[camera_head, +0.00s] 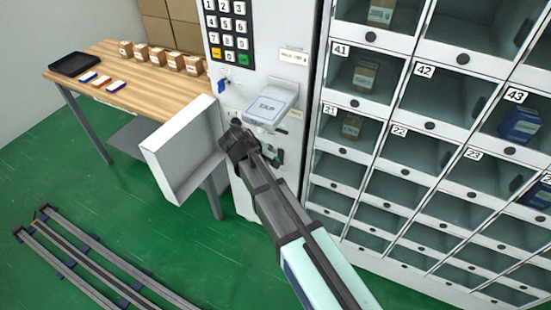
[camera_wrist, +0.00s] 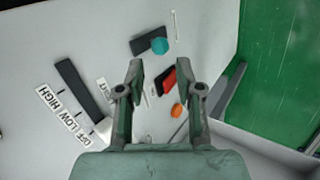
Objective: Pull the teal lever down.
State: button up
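The teal lever shows as a round teal knob (camera_wrist: 159,45) at the end of a dark slot (camera_wrist: 141,46) on the grey panel, at the top middle of the wrist view. My gripper (camera_wrist: 160,66) is open, with its two fingers apart and nothing held between them. In the picture the teal knob lies just beyond the gap between the fingertips; I see no contact. In the head view my gripper (camera_head: 236,141) is at the machine's front beside the open white door, and its fingers are hard to make out. I cannot pick out the teal knob surely there.
Near the fingers are a red switch (camera_wrist: 169,78) and an orange knob (camera_wrist: 177,110). A slot labelled HIGH, LOW, OFF (camera_wrist: 80,88) lies left. The open white door (camera_head: 180,150) stands left of my gripper; a TAP reader (camera_head: 268,106) juts out above right. Numbered compartments (camera_head: 440,95) fill the right.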

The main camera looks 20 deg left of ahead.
aim_at(278, 158)
jog(key=x, duration=0.7)
jog(key=shift+w+f+p, duration=0.1)
jog(key=shift+f+p, duration=0.1)
jog(key=shift+p, duration=0.2)
grip_shut()
